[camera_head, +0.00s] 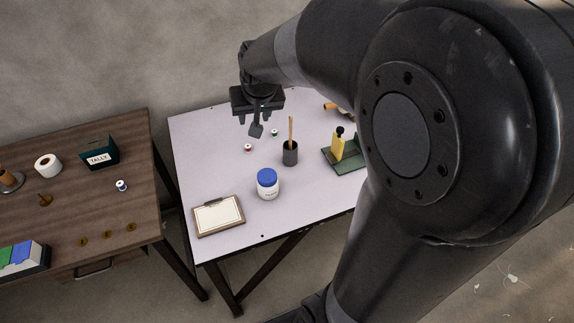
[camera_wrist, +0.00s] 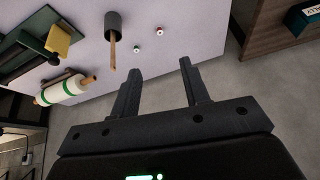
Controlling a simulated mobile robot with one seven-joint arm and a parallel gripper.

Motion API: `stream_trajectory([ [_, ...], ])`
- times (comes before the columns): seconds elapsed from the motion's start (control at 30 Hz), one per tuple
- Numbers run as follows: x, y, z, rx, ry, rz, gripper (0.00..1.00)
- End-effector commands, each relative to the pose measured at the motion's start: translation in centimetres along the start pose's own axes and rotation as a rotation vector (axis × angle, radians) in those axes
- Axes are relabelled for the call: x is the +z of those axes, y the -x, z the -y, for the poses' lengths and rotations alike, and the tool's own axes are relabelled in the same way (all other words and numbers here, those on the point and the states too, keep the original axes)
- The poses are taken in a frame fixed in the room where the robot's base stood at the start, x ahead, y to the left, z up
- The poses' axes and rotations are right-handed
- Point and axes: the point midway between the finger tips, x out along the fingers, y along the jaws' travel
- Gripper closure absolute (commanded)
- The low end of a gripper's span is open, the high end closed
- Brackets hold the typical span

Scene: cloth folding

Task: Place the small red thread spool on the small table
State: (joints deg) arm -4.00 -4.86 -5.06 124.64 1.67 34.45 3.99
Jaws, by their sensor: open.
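The small red thread spool (camera_head: 248,147) stands on the pale-topped table (camera_head: 215,160), near its back left part. It also shows in the wrist view (camera_wrist: 160,31), beyond my fingertips. A similar green spool (camera_head: 274,132) stands to its right and shows in the wrist view (camera_wrist: 138,49). My gripper (camera_head: 256,130) is open and empty above the pale table, close to the two spools. Its two fingers are spread apart in the wrist view (camera_wrist: 158,67). Neither finger visibly touches a spool. Two tables are in view; I cannot tell which one is called small.
A dark cup (camera_head: 290,154) with a stick, a blue-lidded jar (camera_head: 267,188), a clipboard (camera_head: 218,215) and a yellow bottle (camera_head: 338,146) share the pale table. The brown table (camera_head: 75,205) at left bears a blue spool (camera_head: 121,185) and a TALLY box (camera_head: 99,153). A gap separates the tables.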

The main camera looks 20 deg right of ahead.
Motion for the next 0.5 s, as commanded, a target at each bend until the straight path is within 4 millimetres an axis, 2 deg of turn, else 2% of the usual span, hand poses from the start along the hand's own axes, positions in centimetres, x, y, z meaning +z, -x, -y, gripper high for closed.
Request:
stream_trajectory([
  [0.03, 1.1, 1.9, -0.1, -0.004, 0.006, -0.010, 0.58],
  [0.2, 5.3, 6.6, -0.3, -0.011, 0.035, -0.020, 0.58],
  [0.4, 10.8, 10.9, -0.6, -0.007, 0.071, -0.033, 0.58],
  [0.5, 13.4, 12.3, -0.9, -0.001, 0.087, -0.038, 0.58],
])
